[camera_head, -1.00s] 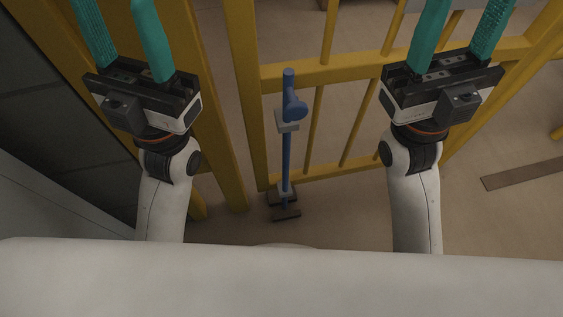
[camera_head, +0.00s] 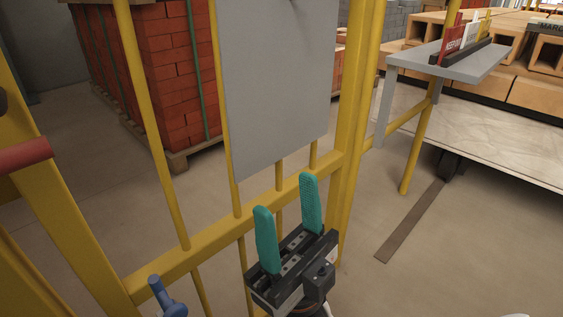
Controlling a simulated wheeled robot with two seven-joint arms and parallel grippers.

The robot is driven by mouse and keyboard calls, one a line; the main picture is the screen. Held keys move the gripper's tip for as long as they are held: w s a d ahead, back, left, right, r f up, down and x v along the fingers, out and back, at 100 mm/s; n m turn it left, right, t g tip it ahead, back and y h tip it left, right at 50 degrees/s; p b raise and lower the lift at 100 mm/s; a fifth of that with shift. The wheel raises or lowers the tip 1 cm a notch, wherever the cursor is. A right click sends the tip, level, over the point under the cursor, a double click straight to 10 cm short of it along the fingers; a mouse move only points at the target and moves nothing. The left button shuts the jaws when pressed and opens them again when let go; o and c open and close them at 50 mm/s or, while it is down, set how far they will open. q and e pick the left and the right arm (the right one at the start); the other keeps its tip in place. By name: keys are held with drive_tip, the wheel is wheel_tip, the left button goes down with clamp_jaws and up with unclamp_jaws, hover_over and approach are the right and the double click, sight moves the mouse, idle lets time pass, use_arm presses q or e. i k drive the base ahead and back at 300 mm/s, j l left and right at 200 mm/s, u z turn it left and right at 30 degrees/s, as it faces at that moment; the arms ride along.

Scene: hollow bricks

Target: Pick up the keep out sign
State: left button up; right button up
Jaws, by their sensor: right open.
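The keep out sign (camera_head: 452,45) is a small red plate with pale lettering. It stands upright in a dark slotted holder (camera_head: 462,52) on a grey shelf (camera_head: 430,63) at the upper right. A white sign (camera_head: 472,36) and a yellow one stand beside it. My right gripper (camera_head: 286,195) is open and empty, teal fingers up, at the lower middle in front of the yellow gate. It is well left of and below the sign, touching nothing that I can see. My left gripper is out of view.
A yellow gate (camera_head: 217,252) with a grey panel (camera_head: 278,85) fills the middle. A yellow post (camera_head: 352,120) stands between my right gripper and the shelf. A blue latch handle (camera_head: 165,297) is at the bottom. Red bricks (camera_head: 172,75) and hollow bricks (camera_head: 527,88) are behind.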

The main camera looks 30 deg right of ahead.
sight(453, 35)
drive_tip(key=l+z, duration=0.3)
drive_tip(key=l, duration=0.85)
drive_tip(key=k+l+z, duration=0.2)
drive_tip(key=l, duration=0.25)
drive_tip(key=l+z, duration=0.2)
drive_tip(key=l, duration=0.2)
drive_tip(key=l+z, duration=0.15)
drive_tip(key=l, duration=0.3)
drive_tip(key=k+l+z, duration=0.15)
drive_tip(key=k, duration=0.25)
drive_tip(key=l, duration=0.1)
